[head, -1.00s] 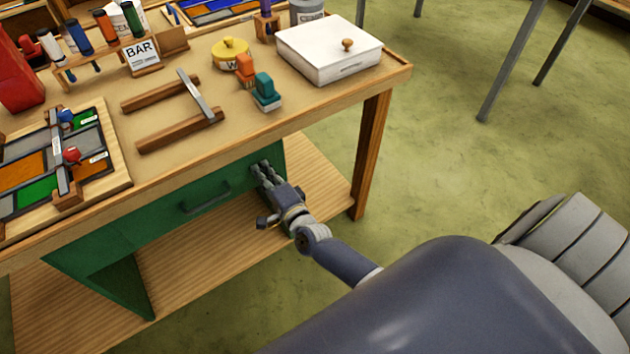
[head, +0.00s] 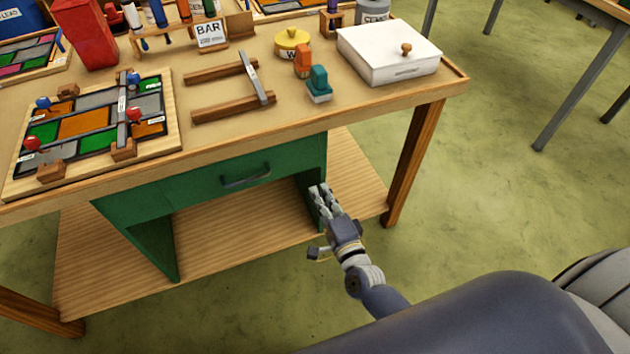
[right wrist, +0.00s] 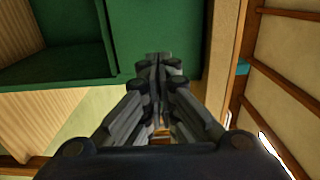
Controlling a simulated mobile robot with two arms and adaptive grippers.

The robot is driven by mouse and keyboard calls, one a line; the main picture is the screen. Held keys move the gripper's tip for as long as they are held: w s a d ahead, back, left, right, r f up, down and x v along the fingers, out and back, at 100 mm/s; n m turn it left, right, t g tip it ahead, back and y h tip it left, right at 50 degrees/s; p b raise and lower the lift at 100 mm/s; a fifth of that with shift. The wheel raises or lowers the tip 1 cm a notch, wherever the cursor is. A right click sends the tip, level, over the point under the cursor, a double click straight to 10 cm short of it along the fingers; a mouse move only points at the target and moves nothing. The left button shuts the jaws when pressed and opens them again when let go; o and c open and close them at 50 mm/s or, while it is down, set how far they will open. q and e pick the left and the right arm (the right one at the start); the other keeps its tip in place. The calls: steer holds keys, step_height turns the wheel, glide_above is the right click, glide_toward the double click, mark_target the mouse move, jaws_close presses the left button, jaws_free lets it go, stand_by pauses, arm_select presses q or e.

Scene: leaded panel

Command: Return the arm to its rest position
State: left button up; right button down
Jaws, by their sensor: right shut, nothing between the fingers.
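My right gripper (head: 321,193) is shut and empty. In the head view it is in front of the workbench, below the tabletop edge and to the right of the green drawer (head: 215,184). The right wrist view shows its fingers (right wrist: 158,62) together, with the green cabinet (right wrist: 190,30) behind them. I cannot tell whether the fingertips touch the cabinet. My right arm reaches in from the lower right. My left gripper is not in view.
The workbench (head: 330,119) holds a leaded glass panel (head: 85,121), a wooden frame with a metal bar (head: 257,78), a white box (head: 388,55), and orange (head: 303,62) and teal (head: 319,84) tools. A lower shelf (head: 235,228) lies beneath.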

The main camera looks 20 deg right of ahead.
steer(key=s+f+n+g+y+p, duration=0.1)
steer(key=s+f+n+g, duration=0.45)
steer(key=f, duration=0.75)
steer(key=s+f+n+g+p, duration=0.1)
steer(key=s+f+n+g, duration=0.35)
steer(key=s+f, duration=0.75)
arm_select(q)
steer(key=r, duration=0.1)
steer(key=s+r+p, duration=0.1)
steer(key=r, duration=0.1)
arm_select(e)
steer(key=s+d+f+n+g, duration=0.1)
steer(key=s+f+n+g, duration=0.1)
steer(key=s+f, duration=0.3)
steer(key=s+d+f+n+g+h, duration=0.1)
steer(key=s+f+n, duration=0.3)
steer(key=s, duration=0.8)
steer(key=s+d+f+n+g, duration=0.3)
steer(key=s+f+n+g, duration=0.1)
steer(key=s, duration=0.4)
steer(key=shift+s+f+h, duration=0.15)
steer(key=shift+f+h, duration=0.15)
steer(key=shift+f, duration=0.6)
